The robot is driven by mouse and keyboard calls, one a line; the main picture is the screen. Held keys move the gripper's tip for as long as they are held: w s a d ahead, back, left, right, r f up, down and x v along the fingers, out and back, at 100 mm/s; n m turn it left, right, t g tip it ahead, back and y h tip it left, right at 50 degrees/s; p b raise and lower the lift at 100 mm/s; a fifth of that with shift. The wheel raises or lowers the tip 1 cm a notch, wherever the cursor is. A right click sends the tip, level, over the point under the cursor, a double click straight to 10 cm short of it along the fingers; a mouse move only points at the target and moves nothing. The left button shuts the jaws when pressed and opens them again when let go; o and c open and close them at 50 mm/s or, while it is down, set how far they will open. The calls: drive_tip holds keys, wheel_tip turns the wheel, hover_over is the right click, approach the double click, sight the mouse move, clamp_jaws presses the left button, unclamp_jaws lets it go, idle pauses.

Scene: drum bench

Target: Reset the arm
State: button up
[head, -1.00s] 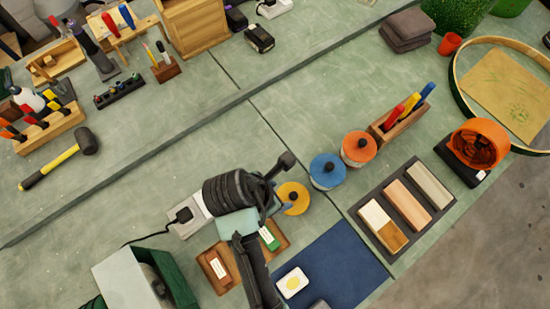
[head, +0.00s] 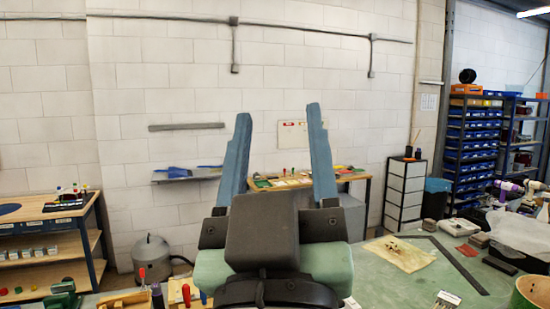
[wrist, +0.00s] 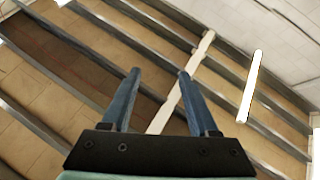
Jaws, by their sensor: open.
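My gripper (head: 278,110) stands upright in the middle of the head view, its two blue-grey fingers wide apart and pointing up. Nothing is between the fingers. They are in front of the white block wall. In the wrist view my gripper (wrist: 160,71) is also open and empty, with the ceiling beyond it. My arm below the dark gripper body hides part of the bench.
The green bench top (head: 395,283) shows at the lower right, with a tan cloth (head: 401,254) on it. A wooden workbench (head: 45,209) is at the left, and blue bin shelves (head: 470,145) are at the right. A ceiling light (wrist: 249,85) shows in the wrist view. The space around the raised fingers looks clear.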

drive_tip(key=s+r+m+t, duration=0.2)
drive_tip(key=s+r, duration=0.2)
drive_tip(key=shift+a+r, duration=0.15)
drive_tip(key=shift+r, duration=0.1)
